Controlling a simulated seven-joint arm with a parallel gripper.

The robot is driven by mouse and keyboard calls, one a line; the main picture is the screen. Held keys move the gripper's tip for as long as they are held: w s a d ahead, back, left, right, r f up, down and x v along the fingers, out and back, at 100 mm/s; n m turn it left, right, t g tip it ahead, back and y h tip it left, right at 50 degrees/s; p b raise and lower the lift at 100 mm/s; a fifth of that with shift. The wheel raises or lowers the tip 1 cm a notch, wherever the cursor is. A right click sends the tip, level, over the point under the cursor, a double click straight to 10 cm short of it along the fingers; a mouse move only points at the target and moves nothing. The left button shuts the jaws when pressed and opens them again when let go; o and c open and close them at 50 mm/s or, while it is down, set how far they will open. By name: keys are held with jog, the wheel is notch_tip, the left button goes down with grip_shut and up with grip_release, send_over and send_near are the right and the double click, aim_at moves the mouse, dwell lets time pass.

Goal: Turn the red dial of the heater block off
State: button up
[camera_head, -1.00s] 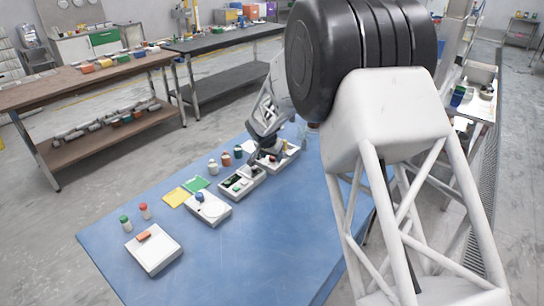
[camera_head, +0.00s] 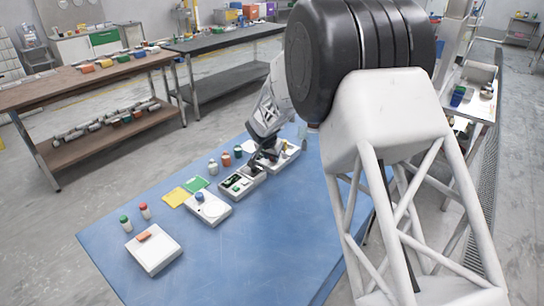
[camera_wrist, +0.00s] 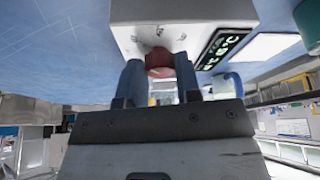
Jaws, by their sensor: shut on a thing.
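The heater block is a white box with a dark display, and it shows at the top of the wrist view (camera_wrist: 150,28). Its red dial (camera_wrist: 159,62) sits on the near face, between my two fingers. My gripper (camera_wrist: 159,72) is shut on the red dial, one blue-grey finger on each side of it. In the head view my gripper (camera_head: 262,158) is small and dark at the row of devices, over the white block with the display (camera_head: 236,182); the red dial is hidden there.
The table's right part is clear.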

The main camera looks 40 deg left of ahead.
jog(key=shift+n, duration=0.5)
jog(key=shift+d+n+y, duration=0.15)
jog(key=shift+n+y, duration=0.55)
jog(key=shift+n, duration=0.7)
jog(key=shift+w+n+g+y, duration=0.15)
jog(key=shift+n+g+y, duration=0.4)
jog(key=shift+n, duration=1.35)
jog(key=shift+g, duration=0.25)
jog(key=o, duration=0.9)
jog(key=shift+d, duration=0.1)
jog(key=shift+v, duration=3.9)
